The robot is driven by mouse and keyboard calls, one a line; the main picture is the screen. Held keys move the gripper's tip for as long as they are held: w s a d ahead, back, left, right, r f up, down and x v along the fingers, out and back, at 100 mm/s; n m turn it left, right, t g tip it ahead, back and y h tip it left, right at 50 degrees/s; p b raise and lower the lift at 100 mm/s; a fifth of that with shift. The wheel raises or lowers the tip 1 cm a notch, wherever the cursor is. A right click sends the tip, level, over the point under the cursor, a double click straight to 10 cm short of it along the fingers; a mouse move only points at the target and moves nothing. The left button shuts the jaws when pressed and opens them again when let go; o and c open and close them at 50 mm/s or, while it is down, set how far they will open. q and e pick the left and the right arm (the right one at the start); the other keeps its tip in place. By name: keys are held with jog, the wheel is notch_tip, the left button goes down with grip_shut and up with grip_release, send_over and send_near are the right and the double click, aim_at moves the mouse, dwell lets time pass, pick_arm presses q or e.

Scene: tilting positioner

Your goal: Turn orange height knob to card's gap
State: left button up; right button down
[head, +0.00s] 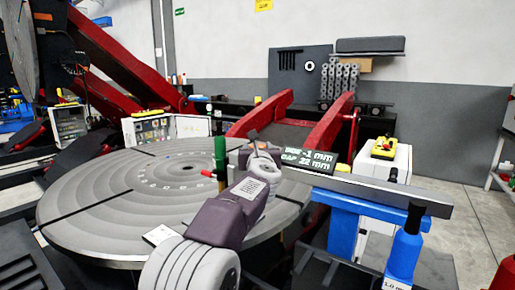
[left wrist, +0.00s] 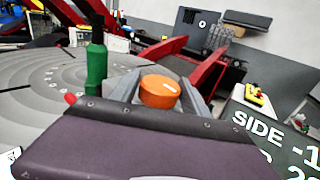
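The orange knob (left wrist: 158,92) shows in the left wrist view, between the two grey fingers of my left gripper (left wrist: 160,88). I cannot tell whether the fingers touch it. The card reads "SIDE -1 mm" and "GAP 22 mm" in white. Part of it shows at the right edge of the left wrist view (left wrist: 272,135). No scale for the knob is readable. My right gripper is not in view.
The large round grey table (head: 110,200) lies left. A grey bar (head: 380,190) on a blue support (head: 343,228) and a blue bottle (head: 404,250) are right. Red arms (head: 328,128) rise behind.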

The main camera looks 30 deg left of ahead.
pick_arm(q)
jog(key=c, duration=0.8)
dwell(0.7)
jog(key=o, duration=1.1)
jog(key=shift+s+r, duration=0.1)
